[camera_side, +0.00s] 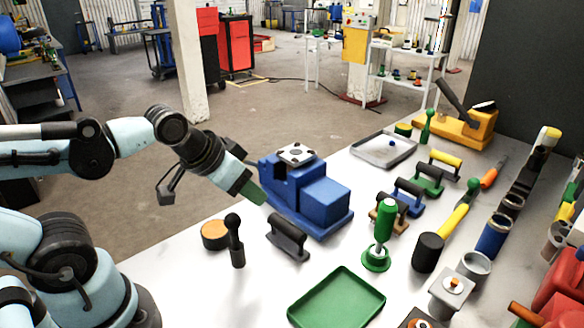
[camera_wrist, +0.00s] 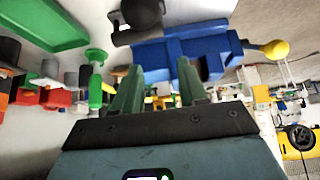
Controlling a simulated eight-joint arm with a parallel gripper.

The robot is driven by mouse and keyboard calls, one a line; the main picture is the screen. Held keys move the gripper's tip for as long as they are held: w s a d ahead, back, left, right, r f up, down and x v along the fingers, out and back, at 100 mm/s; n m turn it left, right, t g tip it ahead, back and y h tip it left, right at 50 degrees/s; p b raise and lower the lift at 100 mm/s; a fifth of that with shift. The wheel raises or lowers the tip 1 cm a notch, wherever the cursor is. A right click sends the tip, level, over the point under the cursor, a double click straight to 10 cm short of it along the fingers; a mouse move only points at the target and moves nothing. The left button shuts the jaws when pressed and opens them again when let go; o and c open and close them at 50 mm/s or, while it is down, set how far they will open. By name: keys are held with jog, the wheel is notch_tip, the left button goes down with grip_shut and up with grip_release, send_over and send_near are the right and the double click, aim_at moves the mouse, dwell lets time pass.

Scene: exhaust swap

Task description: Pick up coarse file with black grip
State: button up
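A dark tool with a black bar grip (camera_side: 287,237), which looks like the coarse file, lies on the light table in front of the blue vise (camera_side: 325,200). A dark piece at the top edge of the wrist view (camera_wrist: 138,15) appears to be the same tool, partly cut off. My gripper (camera_side: 252,192) is in the air, up and left of the tool, close to the vise's left side in the picture. In the wrist view its two green fingers (camera_wrist: 158,88) are apart with nothing held between them. The tool is apart from the fingers.
A green tray (camera_side: 338,300) lies in front. A green-handled stamp (camera_side: 386,225), a mallet (camera_side: 430,250) and several coloured grip tools (camera_side: 428,180) stand right.

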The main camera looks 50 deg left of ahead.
jog(key=shift+o, duration=1.2)
jog(key=m+g, duration=0.5)
jog(key=m, duration=1.2)
send_near(285, 224)
jog(key=f, duration=0.3)
jog(key=w+f, duration=0.1)
jog(key=f, duration=0.2)
jog(key=shift+w+a, duration=0.1)
jog(key=shift+w, duration=0.1)
jog(key=shift+w+f, duration=0.2)
jog(key=shift+f, duration=1.15)
jog(key=shift+w+f, duration=0.15)
jog(key=shift+f, duration=1.2)
grip_shut()
